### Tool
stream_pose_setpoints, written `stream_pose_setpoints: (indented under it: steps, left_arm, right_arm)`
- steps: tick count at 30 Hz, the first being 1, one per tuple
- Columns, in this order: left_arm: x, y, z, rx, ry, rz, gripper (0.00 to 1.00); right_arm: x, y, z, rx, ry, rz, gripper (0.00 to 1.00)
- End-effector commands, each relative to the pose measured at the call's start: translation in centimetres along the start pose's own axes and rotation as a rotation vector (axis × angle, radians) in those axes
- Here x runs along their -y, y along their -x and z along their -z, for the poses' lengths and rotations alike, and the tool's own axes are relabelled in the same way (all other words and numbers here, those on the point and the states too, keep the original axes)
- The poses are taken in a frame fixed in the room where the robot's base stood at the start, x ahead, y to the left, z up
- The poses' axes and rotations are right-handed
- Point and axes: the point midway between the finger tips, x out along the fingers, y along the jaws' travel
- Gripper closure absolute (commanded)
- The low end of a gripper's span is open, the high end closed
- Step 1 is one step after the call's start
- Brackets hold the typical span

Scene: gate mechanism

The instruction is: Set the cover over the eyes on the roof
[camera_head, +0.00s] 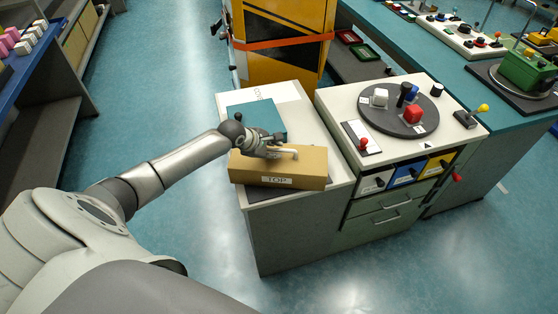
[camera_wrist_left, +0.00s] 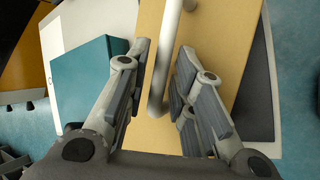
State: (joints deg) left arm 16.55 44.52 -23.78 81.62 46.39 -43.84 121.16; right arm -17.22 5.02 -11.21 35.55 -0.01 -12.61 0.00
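The tan cover (camera_head: 300,170) is a long box marked TOP with a pale bar handle (camera_head: 289,153) on its upper face. It lies on the white top of the grey cabinet. My left gripper (camera_head: 270,150) is above it at the handle. In the left wrist view the fingers (camera_wrist_left: 163,50) are open on either side of the handle (camera_wrist_left: 158,85), with gaps visible between the pads and the bar. The tan cover (camera_wrist_left: 210,30) fills the middle there. My right gripper is in neither view. I cannot make out eyes or a roof.
A teal box (camera_head: 257,118) stands just behind the cover. To the right, a white-topped cabinet carries a dark round turntable (camera_head: 399,122) with coloured knobs. A yellow panel with an orange band (camera_head: 285,42) stands at the back. The floor in front is clear.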

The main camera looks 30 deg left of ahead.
Motion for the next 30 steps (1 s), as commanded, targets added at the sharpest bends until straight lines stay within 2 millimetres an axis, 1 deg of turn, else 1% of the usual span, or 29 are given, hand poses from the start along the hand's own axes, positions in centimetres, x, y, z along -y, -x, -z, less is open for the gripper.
stream_pose_setpoints:
  steps: [8, 13, 14, 26, 30]
  left_arm:
    - [0.0, -0.2, 0.0, 0.000, -0.001, 0.001, 0.77]
    - [0.0, -0.2, 0.0, 0.000, -0.001, 0.001, 0.99]
    - [0.0, -0.2, 0.0, 0.000, -0.001, 0.001, 1.00]
    - [-0.1, -0.1, 0.0, 0.000, -0.001, -0.001, 1.00]
    - [-0.4, 0.3, -0.2, 0.001, -0.001, -0.003, 1.00]
  right_arm:
    - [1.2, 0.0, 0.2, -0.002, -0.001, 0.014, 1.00]
    - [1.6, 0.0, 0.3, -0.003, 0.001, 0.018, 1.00]
    - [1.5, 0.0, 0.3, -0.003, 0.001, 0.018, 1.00]
    - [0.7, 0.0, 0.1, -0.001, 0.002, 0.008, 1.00]
    - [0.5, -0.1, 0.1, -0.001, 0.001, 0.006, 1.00]
